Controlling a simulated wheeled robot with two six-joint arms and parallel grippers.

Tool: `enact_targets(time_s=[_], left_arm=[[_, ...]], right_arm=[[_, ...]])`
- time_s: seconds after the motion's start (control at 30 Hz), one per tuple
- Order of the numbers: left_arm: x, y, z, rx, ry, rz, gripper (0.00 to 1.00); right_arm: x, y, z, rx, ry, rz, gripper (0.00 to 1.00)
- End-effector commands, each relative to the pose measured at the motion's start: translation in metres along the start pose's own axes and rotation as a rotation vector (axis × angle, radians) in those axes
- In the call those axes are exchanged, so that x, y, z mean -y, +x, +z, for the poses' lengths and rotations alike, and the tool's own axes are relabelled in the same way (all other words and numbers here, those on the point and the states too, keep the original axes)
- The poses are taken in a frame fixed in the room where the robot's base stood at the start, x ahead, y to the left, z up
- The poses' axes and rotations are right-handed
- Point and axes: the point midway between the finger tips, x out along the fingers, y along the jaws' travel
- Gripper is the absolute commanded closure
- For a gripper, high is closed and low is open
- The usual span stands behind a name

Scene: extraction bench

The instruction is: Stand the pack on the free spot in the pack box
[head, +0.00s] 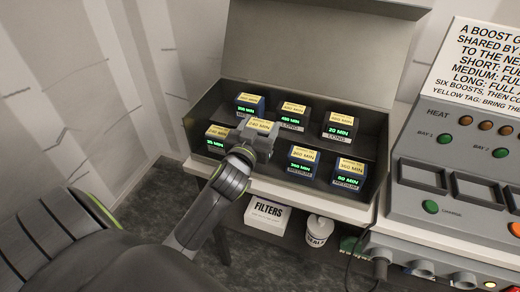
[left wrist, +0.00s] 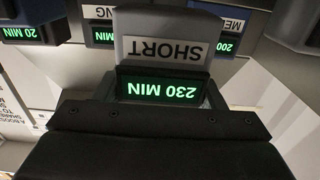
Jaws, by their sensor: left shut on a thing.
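The held pack (head: 261,125) has a yellow top label. The left wrist view shows its front (left wrist: 160,88), upside down, with green "230 MIN" and a "SHORT" label. My left gripper (head: 257,140) is shut on it, over the front row of the pack box (head: 365,205). This is between the front-left pack (head: 217,133) and the "350 MIN" pack (head: 302,161). The gripper and arm hide the floor there, so I cannot tell whether the pack touches it. My right gripper is not in view.
The back row holds several packs, including a "LONG" one (head: 292,115) and a "20 MIN" one (head: 339,126). A "60 MIN" pack (head: 348,174) stands front right. The raised lid (head: 315,50) is behind. The heat console (head: 450,160) is at right; a "FILTERS" carton (head: 267,216) sits below.

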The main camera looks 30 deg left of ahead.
Motion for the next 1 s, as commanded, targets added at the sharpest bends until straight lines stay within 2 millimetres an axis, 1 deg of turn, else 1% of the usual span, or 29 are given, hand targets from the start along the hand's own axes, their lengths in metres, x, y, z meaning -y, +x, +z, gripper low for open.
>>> enact_targets(time_s=[0.03, 0.23, 0.4, 0.5, 0.63, 0.87, 0.9, 1.0], left_arm=[[0.0, 0.0, 0.009, 0.0, 0.001, 0.0, 0.74], [-0.001, 0.0, 0.027, -0.002, -0.001, 0.001, 0.74], [-0.001, 0.0, 0.052, -0.001, 0.0, 0.001, 0.74], [-0.001, 0.0, 0.057, -0.004, 0.0, 0.003, 0.74], [-0.001, 0.0, 0.057, -0.005, 0.0, 0.002, 0.74], [-0.001, 0.0, 0.061, -0.004, 0.0, 0.002, 0.74], [-0.001, 0.0, 0.062, -0.001, 0.0, 0.001, 0.34], [-0.001, 0.0, 0.061, -0.001, 0.0, 0.001, 0.21]], right_arm=[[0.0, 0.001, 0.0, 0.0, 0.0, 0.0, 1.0], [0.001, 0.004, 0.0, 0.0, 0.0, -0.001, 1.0], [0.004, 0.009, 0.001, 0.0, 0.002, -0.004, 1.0], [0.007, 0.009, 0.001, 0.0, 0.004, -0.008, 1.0], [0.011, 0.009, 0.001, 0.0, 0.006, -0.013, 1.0], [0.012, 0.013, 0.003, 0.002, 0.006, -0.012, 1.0], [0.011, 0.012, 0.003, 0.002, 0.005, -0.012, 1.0], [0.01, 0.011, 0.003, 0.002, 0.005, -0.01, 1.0]])
